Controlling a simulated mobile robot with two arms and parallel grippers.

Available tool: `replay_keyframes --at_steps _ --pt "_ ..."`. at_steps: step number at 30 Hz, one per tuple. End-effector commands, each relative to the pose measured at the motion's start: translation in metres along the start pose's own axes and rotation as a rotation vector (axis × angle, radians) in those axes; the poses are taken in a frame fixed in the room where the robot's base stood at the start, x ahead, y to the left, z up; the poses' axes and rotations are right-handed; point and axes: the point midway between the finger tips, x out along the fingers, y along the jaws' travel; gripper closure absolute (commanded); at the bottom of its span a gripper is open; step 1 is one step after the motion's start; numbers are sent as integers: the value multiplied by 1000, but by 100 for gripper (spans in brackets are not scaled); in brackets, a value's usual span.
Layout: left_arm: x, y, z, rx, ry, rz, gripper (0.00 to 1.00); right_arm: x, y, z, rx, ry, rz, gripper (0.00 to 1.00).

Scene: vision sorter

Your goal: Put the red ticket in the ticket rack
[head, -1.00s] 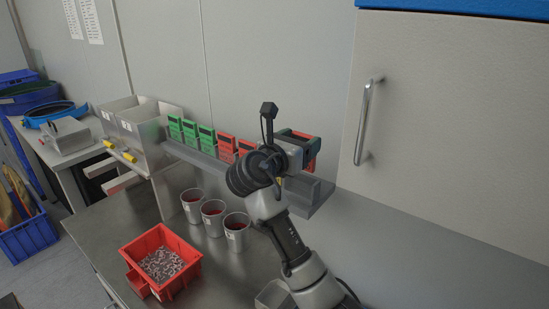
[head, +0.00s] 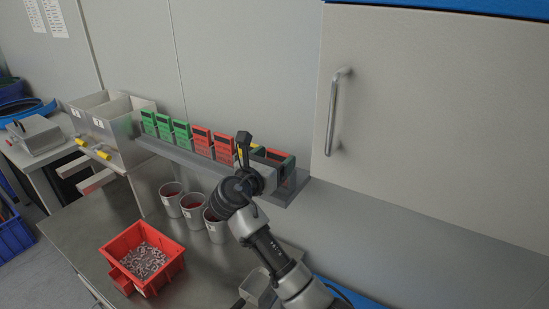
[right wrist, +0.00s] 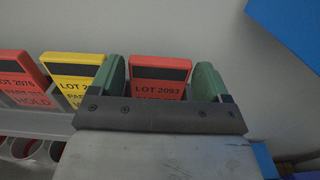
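My right gripper (right wrist: 160,92) has its green-padded fingers on the two side edges of a red ticket (right wrist: 160,76), which reads LOT 2093. It looks shut on this ticket; its lower part is hidden behind the gripper. In the head view the red ticket (head: 273,154) is upright at the right part of the grey ticket rack (head: 178,156). Whether its lower edge rests in a slot cannot be told. A yellow ticket (right wrist: 73,73) stands just left of it, then another red ticket (right wrist: 18,75). My left gripper is not in view.
Several green tickets (head: 165,127) fill the rack's left part, with red ones beside them. Grey cups (head: 193,207) stand below the rack. A red bin (head: 120,243) of small metal parts is on the bench. A cabinet with a handle (head: 334,112) is at right.

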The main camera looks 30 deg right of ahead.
Motion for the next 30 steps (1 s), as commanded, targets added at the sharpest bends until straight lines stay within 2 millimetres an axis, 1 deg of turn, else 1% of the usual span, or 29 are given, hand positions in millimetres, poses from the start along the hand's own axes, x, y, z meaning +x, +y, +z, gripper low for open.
replay_keyframes --at_steps 7,10,11,14,21,24,27,30 --pt "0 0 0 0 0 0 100 0 0 1 1 0 -1 22" --pt "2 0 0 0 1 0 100 0 0 4 3 -1 0 22" --pt "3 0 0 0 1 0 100 -4 0 2 2 0 1 22" --pt "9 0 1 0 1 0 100 -18 1 1 2 0 3 22" --pt "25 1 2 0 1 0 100 -71 1 0 4 2 3 22" --pt "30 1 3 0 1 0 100 -90 0 0 4 2 3 22" --pt "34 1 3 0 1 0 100 -105 0 1 3 1 2 22" --pt "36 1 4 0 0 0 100 -115 0 2 2 0 0 22"
